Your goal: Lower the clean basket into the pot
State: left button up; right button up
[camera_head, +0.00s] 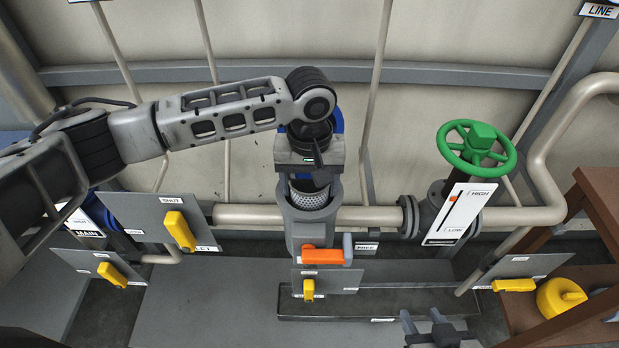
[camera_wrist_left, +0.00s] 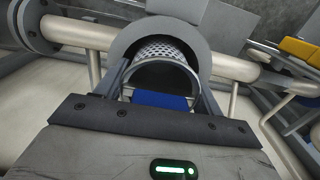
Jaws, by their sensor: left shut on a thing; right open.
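The basket (camera_head: 310,199) is a silvery perforated cylinder. It sits upright, partly within the mouth of the grey pot (camera_head: 303,231), with its upper wall showing above the pot. In the left wrist view the perforated basket wall (camera_wrist_left: 167,49) lies inside the round pot rim (camera_wrist_left: 126,36). My left gripper (camera_head: 311,180) is directly above the pot, pointing down, shut on the basket. The exact grip point is hidden; a blue piece (camera_wrist_left: 160,101) shows between the fingers. My right gripper (camera_head: 422,318) is open and empty at the bottom edge, right of the pot.
An orange handle (camera_head: 322,257) is on the pot's front. Yellow levers (camera_head: 179,231) on panels stand left and below. A green handwheel (camera_head: 477,147) and HIGH/LOW gauge (camera_head: 462,212) stand right. A brown shelf (camera_head: 598,211) holds a yellow object (camera_head: 559,297). A pipe runs behind the pot.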

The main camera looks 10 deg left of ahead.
aim_at(310, 177)
pick_arm(q)
jog(key=shift+f, duration=1.1)
jog(key=shift+s+f+b, duration=0.25)
jog(key=shift+f+b, duration=0.05)
jog(key=shift+f, duration=0.4)
jog(key=o, duration=1)
jog(key=shift+r+p, duration=0.65)
jog(key=shift+w+r+p, duration=0.3)
jog(key=shift+r+p, duration=0.45)
jog(key=shift+p, duration=0.05)
jog(key=shift+w+r, duration=0.2)
jog(key=shift+r, duration=0.1)
jog(key=shift+o, duration=0.7)
jog(key=r, duration=0.3)
jog(key=shift+s+r, duration=0.2)
jog(key=shift+r, duration=1.3)
